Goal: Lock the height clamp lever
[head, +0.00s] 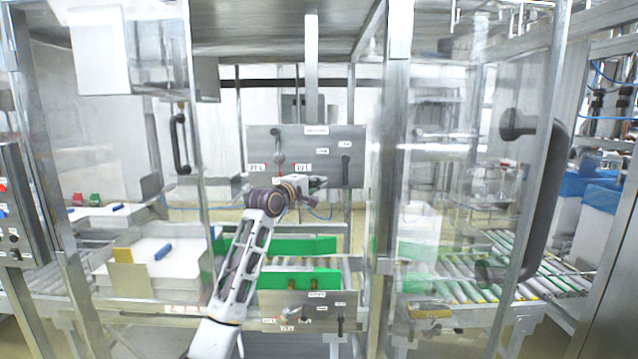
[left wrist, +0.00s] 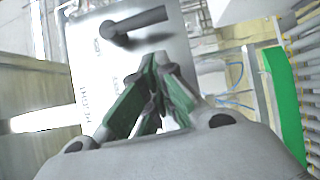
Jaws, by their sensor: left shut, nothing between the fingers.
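A grey metal panel (head: 305,140) stands upright in the middle of the head view and carries small white labels too blurred to read. It bears a dark lever (head: 277,142) at its left and another dark lever (head: 346,163) at its right. I cannot tell from the labels which is the height clamp lever. My left gripper (head: 318,183) is at the panel's lower edge, between and below the levers. In the left wrist view its green-padded fingers (left wrist: 154,95) are shut and empty, apart from a dark lever (left wrist: 138,22) on the panel ahead. My right gripper is out of view.
Clear doors with dark handles (head: 541,195) stand open at both sides. A lower panel (head: 305,312) with small levers sits under green guides (head: 300,280). A roller conveyor (head: 530,268) runs to the right. A white box (head: 170,265) stands at the left.

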